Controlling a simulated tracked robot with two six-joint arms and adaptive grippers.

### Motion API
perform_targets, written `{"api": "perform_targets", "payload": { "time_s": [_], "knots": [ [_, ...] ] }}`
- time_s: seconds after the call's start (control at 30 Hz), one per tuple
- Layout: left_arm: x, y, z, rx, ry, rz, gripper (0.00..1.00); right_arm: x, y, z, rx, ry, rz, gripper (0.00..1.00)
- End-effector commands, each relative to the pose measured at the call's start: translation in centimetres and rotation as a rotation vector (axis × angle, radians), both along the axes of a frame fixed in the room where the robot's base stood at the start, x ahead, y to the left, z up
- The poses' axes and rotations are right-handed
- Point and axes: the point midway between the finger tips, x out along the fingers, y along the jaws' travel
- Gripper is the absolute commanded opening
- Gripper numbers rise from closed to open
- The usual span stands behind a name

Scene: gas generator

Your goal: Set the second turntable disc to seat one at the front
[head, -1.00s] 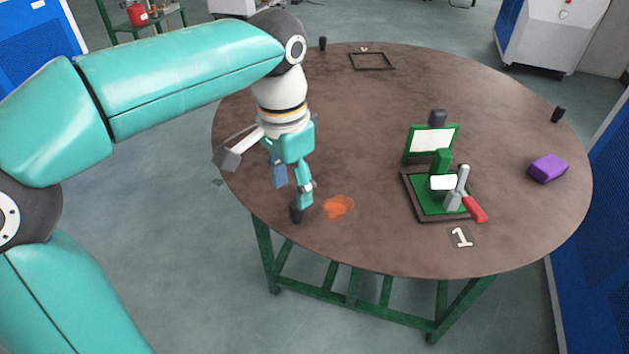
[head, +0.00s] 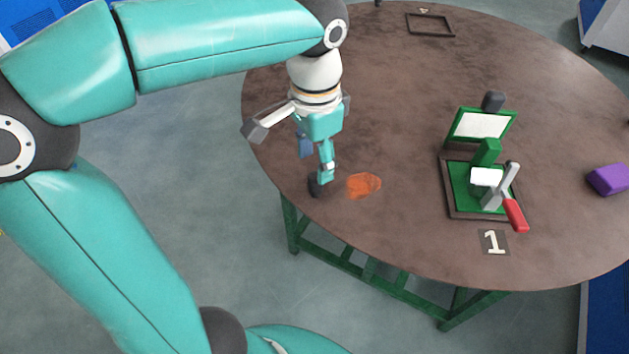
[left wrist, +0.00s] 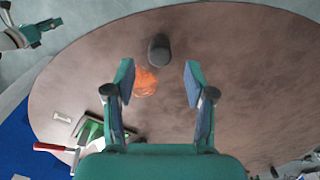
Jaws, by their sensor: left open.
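The brown round tabletop (head: 390,120) is the large disc, with black knobs at its rim. The near-left knob (head: 318,186) stands upright by the orange patch (head: 363,185). My left gripper (head: 315,163) points down above that rim, open and empty. In the left wrist view the knob (left wrist: 159,48) shows beyond the gap between my open fingers (left wrist: 160,85), not gripped. The number 1 plate (head: 494,242) lies at the front right edge, before a green fixture (head: 459,182). My right gripper (left wrist: 28,33) appears at the top left of the wrist view, too small to read.
The green fixture carries a white panel (head: 481,125) and a red-handled clamp (head: 515,215). A purple block (head: 608,180) lies at the right. An empty dark frame (head: 430,25) lies at the back, its small label unreadable. The middle of the tabletop is clear.

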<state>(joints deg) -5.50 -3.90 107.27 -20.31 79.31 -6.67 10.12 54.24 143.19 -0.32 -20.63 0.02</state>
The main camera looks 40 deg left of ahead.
Motion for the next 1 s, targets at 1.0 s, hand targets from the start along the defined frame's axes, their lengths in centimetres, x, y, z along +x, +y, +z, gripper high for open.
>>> {"api": "perform_targets", "payload": {
  "time_s": [1.0],
  "knots": [
    [0.0, 0.1, -6.6, 0.0, 0.0, 0.001, 0.16, 0.0, 0.0, -0.6, 0.0, 0.0, 0.0, 0.4]
  ]
}}
